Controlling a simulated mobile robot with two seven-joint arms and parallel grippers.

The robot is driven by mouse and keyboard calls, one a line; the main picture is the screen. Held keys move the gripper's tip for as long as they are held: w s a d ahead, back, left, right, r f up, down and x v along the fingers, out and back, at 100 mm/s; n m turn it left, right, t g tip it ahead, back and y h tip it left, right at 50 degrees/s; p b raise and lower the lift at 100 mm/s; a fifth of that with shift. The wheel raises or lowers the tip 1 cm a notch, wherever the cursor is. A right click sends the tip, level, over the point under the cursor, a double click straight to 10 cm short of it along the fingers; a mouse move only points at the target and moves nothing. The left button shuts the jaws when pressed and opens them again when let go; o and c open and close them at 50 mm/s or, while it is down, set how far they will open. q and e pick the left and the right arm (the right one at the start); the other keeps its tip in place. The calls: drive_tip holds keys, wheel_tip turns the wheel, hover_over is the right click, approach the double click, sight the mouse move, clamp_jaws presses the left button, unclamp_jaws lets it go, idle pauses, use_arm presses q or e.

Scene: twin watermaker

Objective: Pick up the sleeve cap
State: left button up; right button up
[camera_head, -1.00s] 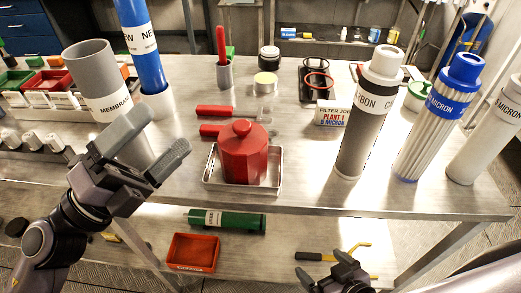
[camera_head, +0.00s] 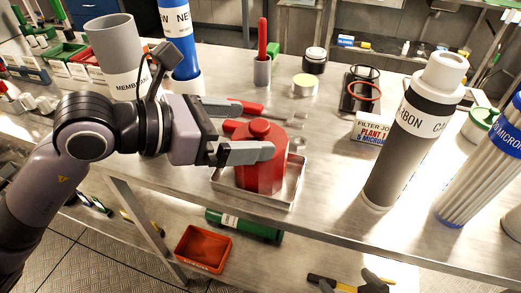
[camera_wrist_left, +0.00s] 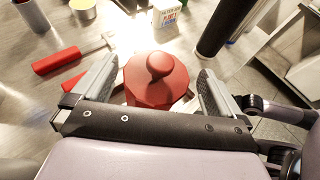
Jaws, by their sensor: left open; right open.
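The sleeve cap appears to be the red faceted piece (camera_head: 260,174) with a round knob, upright in a shallow metal tray (camera_head: 290,190) near the table's front edge. It also shows in the left wrist view (camera_wrist_left: 155,82), centred between the fingers. My left gripper (camera_head: 256,128) is open and reaches in from the left, with its fingers around the cap's upper part. My right gripper (camera_head: 348,283) is open and empty, low at the bottom edge, below the tabletop.
Red-handled tools (camera_head: 232,107) lie just behind the tray. A grey membrane cylinder (camera_head: 114,50) and blue cylinder (camera_head: 178,45) stand behind my left arm. A carbon filter (camera_head: 398,155) stands to the right. A red bin (camera_head: 203,249) and green cylinder (camera_head: 243,224) are on the lower shelf.

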sight(250, 130)
use_arm(q)
drive_tip(key=x, duration=0.2)
drive_tip(key=shift+w+d, duration=0.2)
drive_tip(key=shift+d, duration=0.1)
drive_tip(key=shift+w+d+f, duration=0.2)
drive_tip(key=shift+d+f, duration=0.1)
drive_tip(key=shift+d, duration=0.1)
drive_tip(key=c, duration=1.5)
clamp_jaws()
drive_tip(key=shift+f, duration=0.15)
drive_tip(key=shift+s, duration=0.1)
